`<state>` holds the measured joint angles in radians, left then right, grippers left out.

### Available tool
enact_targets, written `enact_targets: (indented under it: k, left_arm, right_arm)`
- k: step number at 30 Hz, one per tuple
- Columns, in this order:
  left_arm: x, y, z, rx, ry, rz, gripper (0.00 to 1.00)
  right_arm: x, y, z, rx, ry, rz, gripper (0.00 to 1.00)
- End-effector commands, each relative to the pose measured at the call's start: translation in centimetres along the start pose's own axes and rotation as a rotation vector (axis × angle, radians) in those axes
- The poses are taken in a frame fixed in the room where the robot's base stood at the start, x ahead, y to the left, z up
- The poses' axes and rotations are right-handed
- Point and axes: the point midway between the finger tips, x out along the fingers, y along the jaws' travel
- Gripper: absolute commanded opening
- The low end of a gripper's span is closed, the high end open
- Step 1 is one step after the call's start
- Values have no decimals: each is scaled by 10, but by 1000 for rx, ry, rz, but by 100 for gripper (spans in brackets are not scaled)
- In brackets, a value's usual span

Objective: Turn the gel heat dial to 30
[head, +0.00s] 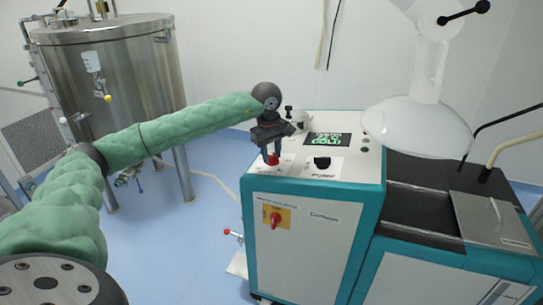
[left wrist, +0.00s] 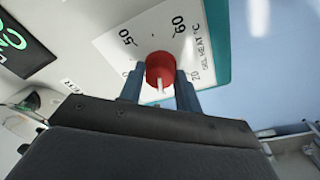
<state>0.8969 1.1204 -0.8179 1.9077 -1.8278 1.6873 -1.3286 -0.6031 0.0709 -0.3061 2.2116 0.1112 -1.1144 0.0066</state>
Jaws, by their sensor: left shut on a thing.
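The gel heat dial is a red round knob (head: 273,160) on a white plate on the teal and white machine's top. It also shows in the left wrist view (left wrist: 159,68), with a white pointer line towards the bottom of the picture. The plate (left wrist: 140,34) reads 50, 60, 20 and "GEL HEAT °C"; the 30 mark is not visible, and part of the scale is behind the gripper. My left gripper (head: 272,151) comes down from above, its two fingers (left wrist: 160,87) on either side of the red dial, shut on it. My right gripper is not in view.
A black knob (head: 322,163) sits right of the dial, and a lit green display (head: 326,139) behind it. A red and yellow switch (head: 276,218) is on the machine's front. A steel tank (head: 110,75) stands left; a large white rounded part (head: 418,127) is right.

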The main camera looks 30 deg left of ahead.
Motion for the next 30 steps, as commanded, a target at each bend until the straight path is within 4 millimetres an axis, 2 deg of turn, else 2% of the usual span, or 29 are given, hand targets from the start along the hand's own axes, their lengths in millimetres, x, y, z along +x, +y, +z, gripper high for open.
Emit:
enact_targets:
  k: [12,13,15,16,25,30]
  left_arm:
    - [-1,0,0,3,1,2,11]
    - [-1,0,0,3,1,2,39]
    - [-1,0,0,3,1,2,53]
    - [-1,0,0,3,0,2,55]
    - [-2,0,0,3,0,1,55]
    - [-18,0,-1,3,1,3,55]
  right_arm:
    - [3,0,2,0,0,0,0]
    - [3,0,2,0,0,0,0]
    - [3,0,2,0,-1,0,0]
    - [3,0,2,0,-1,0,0]
    - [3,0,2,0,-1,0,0]
    - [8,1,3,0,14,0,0]
